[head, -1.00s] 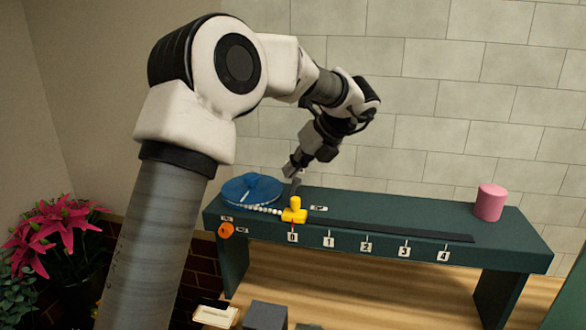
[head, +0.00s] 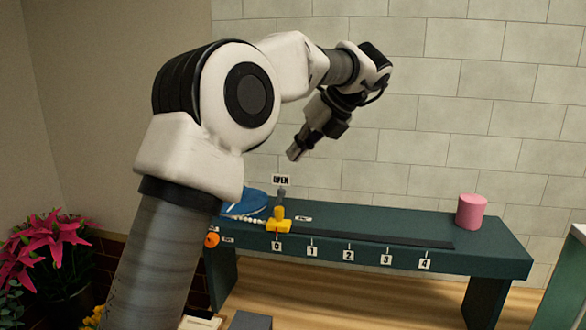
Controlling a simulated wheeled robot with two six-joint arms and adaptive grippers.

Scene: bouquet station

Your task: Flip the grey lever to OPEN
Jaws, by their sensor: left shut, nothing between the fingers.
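The grey lever (head: 281,193) stands at the back of the green bench, just behind the yellow slider (head: 278,222). It looks roughly upright, with its lower part hidden by the slider. A white sign reading OPEN (head: 281,180) shows right at the lever's top. My left gripper (head: 293,155) is shut and empty. It appears above the lever and sign in the picture, apart from them. My right gripper is out of view.
The green bench (head: 483,246) carries a slot with labels 0 to 4, a blue disc (head: 243,204) partly behind my arm, and a pink cylinder (head: 471,212) at right. An orange knob (head: 212,240) is on its front. Pink flowers (head: 62,240) stand at left.

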